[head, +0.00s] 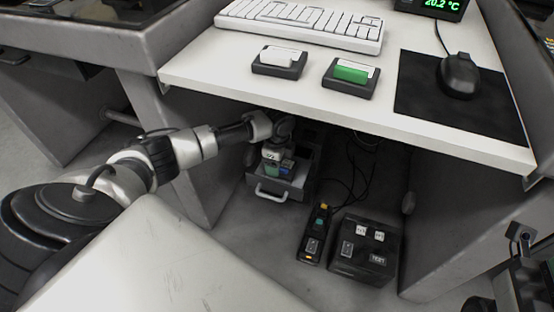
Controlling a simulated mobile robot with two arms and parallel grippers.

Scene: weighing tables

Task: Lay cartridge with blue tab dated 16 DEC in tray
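My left gripper (276,148) reaches under the white tabletop, pointing down into an open grey drawer-like tray (293,192) with a light handle. Small coloured pieces show just below it: a green one (271,168) and a blue one (287,165). The blue one may be the cartridge's tab, but no date can be read. The fingertips are small and partly hidden, so I cannot tell whether they are closed on anything. My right gripper is not identifiable; some dark and light parts at the lower right may belong to that arm.
On the tabletop (210,66) are a keyboard (300,24), two dark holders, one with a white piece (279,57) and one with a green piece (351,73), and a mouse (459,75). On the floor are a power strip (314,240) and a dark box (365,250) with cables.

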